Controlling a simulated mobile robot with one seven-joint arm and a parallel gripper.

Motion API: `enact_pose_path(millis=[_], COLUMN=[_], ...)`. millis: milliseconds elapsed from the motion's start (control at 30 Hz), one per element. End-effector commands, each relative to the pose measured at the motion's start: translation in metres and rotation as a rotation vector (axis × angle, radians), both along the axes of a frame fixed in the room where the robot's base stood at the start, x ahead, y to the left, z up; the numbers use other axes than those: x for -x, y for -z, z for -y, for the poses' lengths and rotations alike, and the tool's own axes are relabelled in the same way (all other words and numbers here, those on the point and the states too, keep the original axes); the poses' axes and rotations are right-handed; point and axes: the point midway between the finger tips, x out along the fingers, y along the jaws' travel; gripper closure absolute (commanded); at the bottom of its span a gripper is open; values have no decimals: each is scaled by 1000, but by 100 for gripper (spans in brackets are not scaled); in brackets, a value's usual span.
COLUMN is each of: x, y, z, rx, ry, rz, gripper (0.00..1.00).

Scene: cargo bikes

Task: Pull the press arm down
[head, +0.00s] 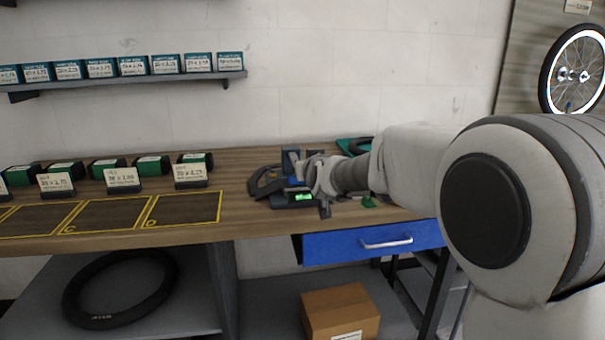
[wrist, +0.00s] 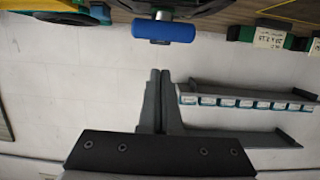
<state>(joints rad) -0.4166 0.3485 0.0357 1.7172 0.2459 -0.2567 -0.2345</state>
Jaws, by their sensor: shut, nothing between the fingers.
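The press (head: 290,199) stands on the wooden bench, a dark device with a lit green display and a blue part. My arm and gripper (head: 308,172) cover part of it in the head view. In the wrist view, a blue cylindrical grip (wrist: 165,32), which looks like the press arm's handle, shows at the top on a dark mount. My gripper (wrist: 160,73) is shut and empty. Its fingertips point toward the blue grip, with a gap in the picture; I cannot tell the true distance. The fingers are hard to make out in the head view.
Labelled dark-and-green packs (head: 193,170) and yellow-outlined bays (head: 185,208) lie on the bench to the left. A wall shelf (head: 140,82) holds several boxes. A blue drawer (head: 370,241) is under the bench, above a cardboard box (head: 340,312). A tyre (head: 120,290) lies lower left.

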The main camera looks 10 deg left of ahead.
Motion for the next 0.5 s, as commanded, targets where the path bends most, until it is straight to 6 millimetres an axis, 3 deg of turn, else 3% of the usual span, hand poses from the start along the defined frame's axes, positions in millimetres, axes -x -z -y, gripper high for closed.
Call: enact_pose_path(millis=[500], x=[68], y=[43], z=[27], rx=[-1], ry=[-1], rz=[3], gripper=[100])
